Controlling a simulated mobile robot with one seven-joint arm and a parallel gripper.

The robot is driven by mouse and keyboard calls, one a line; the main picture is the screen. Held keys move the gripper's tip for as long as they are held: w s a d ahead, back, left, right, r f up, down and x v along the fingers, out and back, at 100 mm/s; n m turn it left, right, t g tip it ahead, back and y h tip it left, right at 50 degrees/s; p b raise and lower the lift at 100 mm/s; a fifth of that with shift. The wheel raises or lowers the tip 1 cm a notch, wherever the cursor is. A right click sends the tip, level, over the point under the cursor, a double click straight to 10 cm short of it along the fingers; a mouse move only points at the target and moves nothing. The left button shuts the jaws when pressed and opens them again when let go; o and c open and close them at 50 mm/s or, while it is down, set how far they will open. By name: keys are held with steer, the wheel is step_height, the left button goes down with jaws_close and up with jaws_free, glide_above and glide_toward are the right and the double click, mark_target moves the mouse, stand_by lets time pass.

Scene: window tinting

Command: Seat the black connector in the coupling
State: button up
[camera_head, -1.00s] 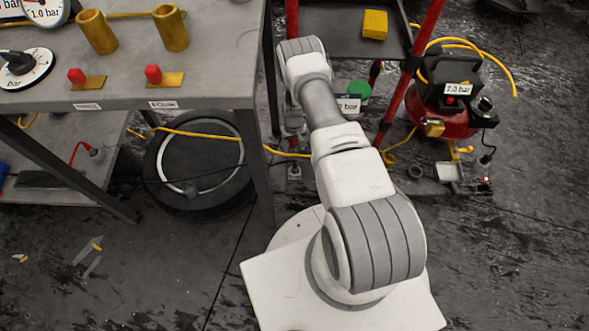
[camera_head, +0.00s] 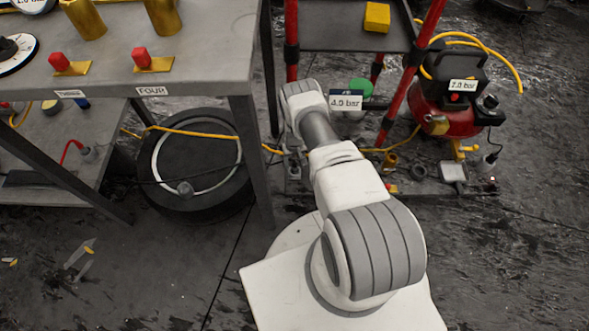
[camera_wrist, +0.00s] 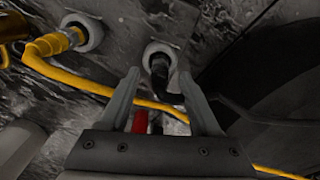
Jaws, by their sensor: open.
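The black connector (camera_wrist: 162,80) shows in the wrist view as a short dark bent piece between and beyond my fingertips. Its upper end is at the mouth of a round pale coupling (camera_wrist: 157,52); I cannot tell whether it is fully in. My gripper (camera_wrist: 159,75) is open, its two grey fingers apart on either side of the connector's line, with no visible grip on it. Left of it, a yellow hose with a brass end (camera_wrist: 76,37) meets a second round coupling (camera_wrist: 92,31). In the head view my arm hides the gripper and these couplings cannot be made out clearly.
A red piece (camera_wrist: 140,122) lies between my fingers in the wrist view. A red-posted cart (camera_head: 345,38) and a red compressor (camera_head: 450,115) stand at the right.

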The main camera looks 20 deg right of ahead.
jaws_close()
steer(key=shift+r, duration=0.1)
stand_by(1.2)
